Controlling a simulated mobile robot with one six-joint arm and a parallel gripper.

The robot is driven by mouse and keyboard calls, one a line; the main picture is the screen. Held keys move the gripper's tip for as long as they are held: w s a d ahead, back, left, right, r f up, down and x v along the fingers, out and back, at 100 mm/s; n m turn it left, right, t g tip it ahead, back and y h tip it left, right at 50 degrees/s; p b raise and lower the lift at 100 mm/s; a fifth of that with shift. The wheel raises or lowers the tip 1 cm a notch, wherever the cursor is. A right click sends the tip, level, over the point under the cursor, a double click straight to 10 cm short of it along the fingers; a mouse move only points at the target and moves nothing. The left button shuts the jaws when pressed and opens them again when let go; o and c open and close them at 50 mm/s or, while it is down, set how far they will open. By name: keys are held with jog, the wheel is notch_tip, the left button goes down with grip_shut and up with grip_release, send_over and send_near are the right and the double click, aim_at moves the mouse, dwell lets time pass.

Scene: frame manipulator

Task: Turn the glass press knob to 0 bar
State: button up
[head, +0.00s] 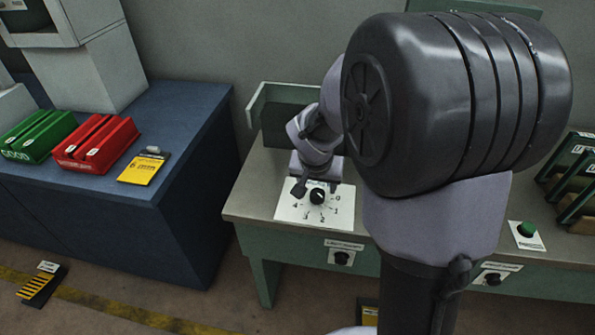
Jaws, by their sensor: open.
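The press knob (317,197) is a black round knob on a white dial plate (290,210) with printed numbers from 0 to 4. The plate lies on the left end of the green-grey workbench (250,190). My gripper (318,183) is just above and behind the knob, pointing down at it. Its fingers look apart, but I cannot tell whether they touch the knob. The knob's pointer is too small to read surely. My large dark arm joint hides the bench to the right of the dial.
A green button (527,229) on a white plate sits on the bench at the right, near green racks (575,180). Small labelled knobs (341,257) are on the bench front. A blue table (190,130) with green (38,135) and red (95,143) trays stands left, across a gap.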

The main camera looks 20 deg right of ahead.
aim_at(318, 192)
jog(key=b+x, duration=0.1)
jog(key=x, duration=0.4)
jog(key=shift+w+f, duration=0.1)
jog(key=shift+f, duration=0.15)
grip_shut()
jog(key=p, duration=0.2)
jog(key=r+n+p, duration=0.1)
jog(key=shift+s+n+y+p, duration=0.2)
jog(key=shift+n+y+p, duration=0.1)
jog(key=shift+p, duration=0.05)
jog(key=n+p, duration=0.1)
jog(key=p, duration=0.2)
jog(key=shift+r, duration=0.2)
jog(key=p, duration=0.3)
jog(key=n+p, duration=0.1)
jog(key=p, duration=0.3)
jog(key=shift+w+d+t+y, duration=0.15)
jog(key=shift+w+t+y, duration=0.15)
jog(key=shift+y, duration=0.1)
jog(key=p, duration=0.2)
jog(key=shift+f+n+p, duration=0.3)
jog(key=shift+n, duration=0.1)
jog(key=shift+f, duration=0.35)
